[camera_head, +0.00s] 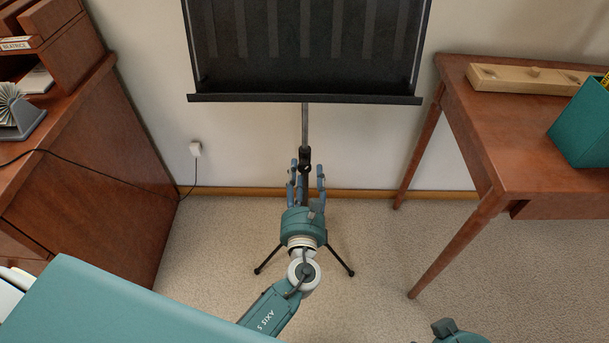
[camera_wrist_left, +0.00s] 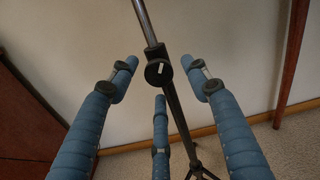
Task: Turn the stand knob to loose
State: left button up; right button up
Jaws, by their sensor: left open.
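The black music stand has a wide desk (camera_head: 304,98) at the top centre of the head view, a grey pole (camera_head: 305,128) and splayed tripod legs (camera_head: 339,260). Its round black stand knob (camera_wrist_left: 159,71) shows in the left wrist view with a pale, slightly tilted line on its face. My left gripper (camera_head: 306,172) is open around the pole's clamp area. In the wrist view its blue fingers stand left, right and below the knob, with gaps to it, and none visibly touches it. My right gripper's fingers are out of view.
A wooden cabinet (camera_head: 115,190) stands on the left and a wooden table (camera_head: 520,140) on the right, with a teal box (camera_head: 585,125) on it. A cable runs to a wall socket (camera_head: 196,149). Carpet is clear around the stand's legs.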

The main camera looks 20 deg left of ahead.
pick_arm(q)
jog(key=v, duration=1.2)
